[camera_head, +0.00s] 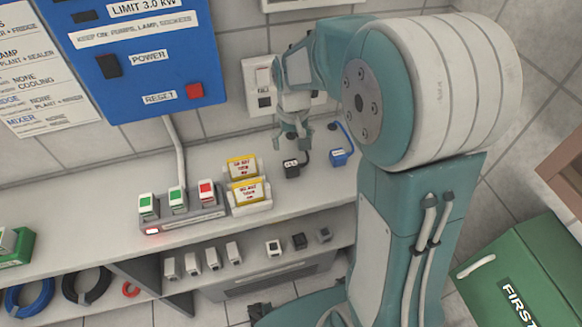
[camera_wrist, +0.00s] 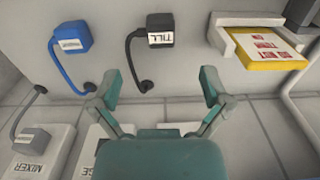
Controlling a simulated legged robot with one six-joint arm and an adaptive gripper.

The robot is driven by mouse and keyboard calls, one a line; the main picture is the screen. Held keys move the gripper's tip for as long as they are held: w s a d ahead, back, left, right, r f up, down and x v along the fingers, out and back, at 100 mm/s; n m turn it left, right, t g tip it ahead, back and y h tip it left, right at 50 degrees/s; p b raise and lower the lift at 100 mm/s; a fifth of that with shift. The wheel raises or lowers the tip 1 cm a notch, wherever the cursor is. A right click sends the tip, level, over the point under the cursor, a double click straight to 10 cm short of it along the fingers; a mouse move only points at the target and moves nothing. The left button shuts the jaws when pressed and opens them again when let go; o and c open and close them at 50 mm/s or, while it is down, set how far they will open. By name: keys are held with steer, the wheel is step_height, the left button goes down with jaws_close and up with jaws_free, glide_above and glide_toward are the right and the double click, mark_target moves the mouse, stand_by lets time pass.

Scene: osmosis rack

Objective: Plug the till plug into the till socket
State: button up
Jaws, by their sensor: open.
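The till plug (camera_head: 291,170) is a small black block on the shelf, with a cord behind it. In the wrist view the same plug (camera_wrist: 160,30) shows a white TILL label, beyond my fingertips. My gripper (camera_head: 293,142) is open and empty above and behind the plug, close to the wall; its spread fingers (camera_wrist: 160,82) do not touch it. White socket plates are on the wall, one at the left of my arm (camera_head: 262,78). My gripper and arm hide part of the sockets, and I cannot tell which is the till socket.
A blue plug (camera_head: 339,156) lies right of the till plug. Yellow-framed signs (camera_head: 243,195) stand on its left, beside a switch strip (camera_head: 180,215). A grey plug (camera_wrist: 32,138) is at the MIXER socket plate (camera_wrist: 30,165). A green first-aid box (camera_head: 515,265) stands at right.

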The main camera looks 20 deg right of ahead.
mark_target(292, 166)
steer(key=shift+f, duration=2.8)
steer(key=shift+f, duration=0.1)
steer(key=f, duration=0.5)
steer(key=shift+w+a, duration=0.1)
steer(key=shift+w, duration=0.2)
steer(key=c, duration=1.2)
